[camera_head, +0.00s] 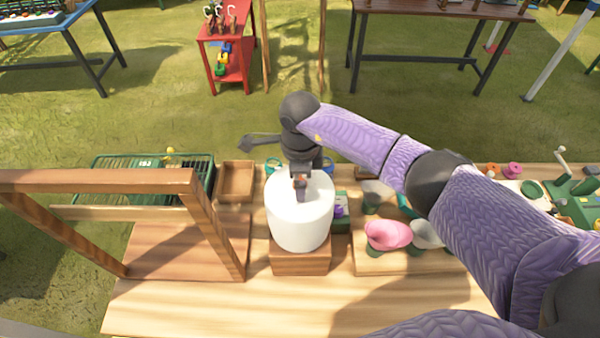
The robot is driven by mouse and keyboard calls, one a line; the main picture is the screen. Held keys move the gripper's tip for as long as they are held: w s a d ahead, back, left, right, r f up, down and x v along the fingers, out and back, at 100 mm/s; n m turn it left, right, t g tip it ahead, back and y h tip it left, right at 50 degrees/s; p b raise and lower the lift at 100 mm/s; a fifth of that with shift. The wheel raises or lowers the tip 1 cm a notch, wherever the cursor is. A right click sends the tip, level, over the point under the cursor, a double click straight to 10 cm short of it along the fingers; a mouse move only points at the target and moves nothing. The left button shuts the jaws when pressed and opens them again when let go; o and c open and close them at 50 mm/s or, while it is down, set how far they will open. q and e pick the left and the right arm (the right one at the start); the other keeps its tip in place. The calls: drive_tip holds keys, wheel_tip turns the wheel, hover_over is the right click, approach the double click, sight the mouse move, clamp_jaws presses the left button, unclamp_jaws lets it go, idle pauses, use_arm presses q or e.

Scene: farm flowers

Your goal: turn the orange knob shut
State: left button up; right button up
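A white cylinder (298,226) stands upright on a wooden block (300,262) in the middle of the table. My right gripper (301,186) points down over the top of the cylinder, at the end of the purple arm from the right. Its fingers are small and dark here, and I cannot tell whether they are open, shut or touching anything. I cannot make out an orange knob; the gripper and wrist cover part of the area behind the cylinder. My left gripper is not in view.
A wooden frame (192,225) stands at the left. A green crate (105,172) and a wooden tray (236,181) are behind it. The front of the wooden table (215,305) is clear.

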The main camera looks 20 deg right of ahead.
drive_tip(key=shift+w, duration=0.15)
drive_tip(key=c, duration=1.3)
drive_tip(key=m, duration=0.4)
drive_tip(key=shift+b, duration=0.35)
drive_tip(key=m, duration=0.4)
drive_tip(key=shift+m, duration=0.3)
drive_tip(key=m, duration=0.4)
drive_tip(key=shift+r+m, duration=0.1)
drive_tip(key=shift+m, duration=2.5)
